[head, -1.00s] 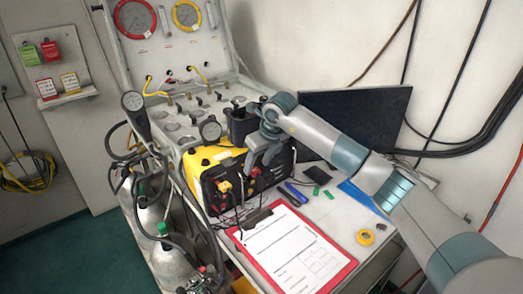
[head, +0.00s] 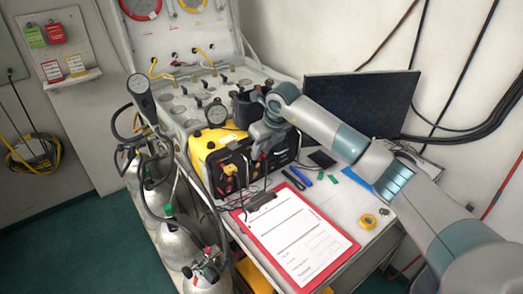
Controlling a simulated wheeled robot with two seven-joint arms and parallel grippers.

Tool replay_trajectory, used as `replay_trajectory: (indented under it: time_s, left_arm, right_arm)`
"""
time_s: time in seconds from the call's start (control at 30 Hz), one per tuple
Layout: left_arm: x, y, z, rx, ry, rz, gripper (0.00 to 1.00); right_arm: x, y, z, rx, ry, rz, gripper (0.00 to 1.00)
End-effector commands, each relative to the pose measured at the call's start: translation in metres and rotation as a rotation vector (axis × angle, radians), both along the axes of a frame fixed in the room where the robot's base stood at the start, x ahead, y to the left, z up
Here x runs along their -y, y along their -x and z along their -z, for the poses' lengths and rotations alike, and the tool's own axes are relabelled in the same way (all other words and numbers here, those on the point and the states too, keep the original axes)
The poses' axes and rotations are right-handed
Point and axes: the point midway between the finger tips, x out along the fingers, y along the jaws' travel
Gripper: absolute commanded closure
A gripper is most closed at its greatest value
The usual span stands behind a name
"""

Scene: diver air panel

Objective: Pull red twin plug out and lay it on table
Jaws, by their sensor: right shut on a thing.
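The yellow and black box (head: 208,146) stands on the table (head: 345,200), with plugs and leads on its front face. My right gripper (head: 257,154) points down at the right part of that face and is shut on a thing. The fingers hide most of what they hold; it sits where the red twin plug was visible earlier, and I cannot tell whether it is still seated. A yellow and red plug (head: 229,170) sits in the face left of my gripper. My left gripper is not in view.
A red clipboard (head: 350,248) with paper lies in front of the box. A blue pen (head: 301,176), a yellow tape roll (head: 367,221) and small dark and green pieces lie to the right. A dark monitor (head: 360,103) stands behind. Gas cylinders (head: 183,240) and hoses stand left.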

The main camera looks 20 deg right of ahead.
Motion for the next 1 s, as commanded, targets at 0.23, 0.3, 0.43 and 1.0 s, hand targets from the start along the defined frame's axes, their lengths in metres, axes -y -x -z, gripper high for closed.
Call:
replay_trajectory:
  time_s: [0.23,0.3,0.43,1.0]
  left_arm:
    - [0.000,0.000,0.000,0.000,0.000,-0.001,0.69]
    - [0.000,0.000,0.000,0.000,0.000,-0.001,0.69]
    - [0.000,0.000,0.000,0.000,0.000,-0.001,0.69]
    - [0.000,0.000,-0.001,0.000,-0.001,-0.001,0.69]
  right_arm:
    - [0.001,0.001,-0.001,0.001,0.000,0.001,1.00]
    - [0.002,0.002,-0.001,0.001,0.000,0.001,1.00]
    - [0.003,0.004,0.000,0.001,0.001,0.002,1.00]
    - [0.005,0.013,0.000,0.000,0.001,0.000,1.00]
